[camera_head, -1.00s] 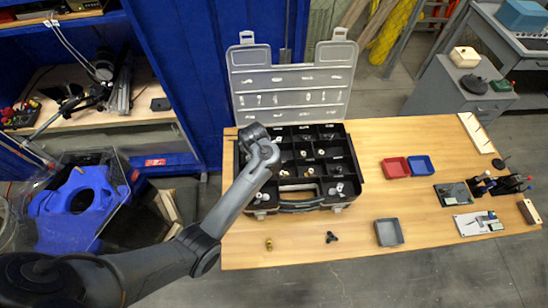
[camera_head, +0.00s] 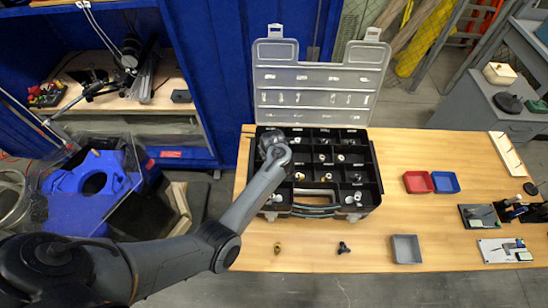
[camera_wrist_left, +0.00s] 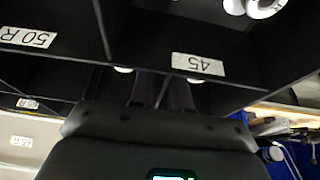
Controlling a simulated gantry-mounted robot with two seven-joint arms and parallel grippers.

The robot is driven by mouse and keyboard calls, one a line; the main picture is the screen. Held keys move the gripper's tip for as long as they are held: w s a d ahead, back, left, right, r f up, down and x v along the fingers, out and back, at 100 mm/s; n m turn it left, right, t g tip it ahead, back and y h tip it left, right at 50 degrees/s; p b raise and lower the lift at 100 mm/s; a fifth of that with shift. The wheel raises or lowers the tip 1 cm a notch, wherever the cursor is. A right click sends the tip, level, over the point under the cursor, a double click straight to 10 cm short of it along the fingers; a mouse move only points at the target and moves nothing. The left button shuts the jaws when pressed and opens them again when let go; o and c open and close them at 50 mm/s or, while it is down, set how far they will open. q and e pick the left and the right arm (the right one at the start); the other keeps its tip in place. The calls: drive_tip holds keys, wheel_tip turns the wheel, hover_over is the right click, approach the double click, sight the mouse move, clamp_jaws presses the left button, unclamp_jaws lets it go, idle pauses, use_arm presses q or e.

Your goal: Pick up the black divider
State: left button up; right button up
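The open black organizer case (camera_head: 376,192) lies on the table, its inside split into compartments by black divider walls. My left gripper's wrist is over the case's left compartments in the head view; its fingers are hidden there. In the left wrist view, my left gripper (camera_wrist_left: 163,92) has its two dark fingers close together, pointing down among the black dividers. A black divider wall (camera_wrist_left: 250,92) with a white "45" label stands just beyond the fingers. A thin light edge shows between the fingers, but I cannot tell whether they hold a divider. My right gripper is not in view.
The clear lid (camera_head: 318,85) stands up behind the case. Red (camera_head: 418,182) and blue (camera_head: 445,182) trays, a grey tray (camera_head: 405,249), a brass fitting (camera_head: 277,248) and a black part (camera_head: 343,248) lie on the table.

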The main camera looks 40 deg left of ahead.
use_arm(q)
clamp_jaws()
idle(0.3)
drive_tip(key=shift+r, duration=0.25)
wheel_tip(320, 180, up, 8)
drive_tip(key=p, duration=0.3)
drive_tip(key=shift+a+r, duration=0.1)
drive_tip(key=shift+r, duration=0.6)
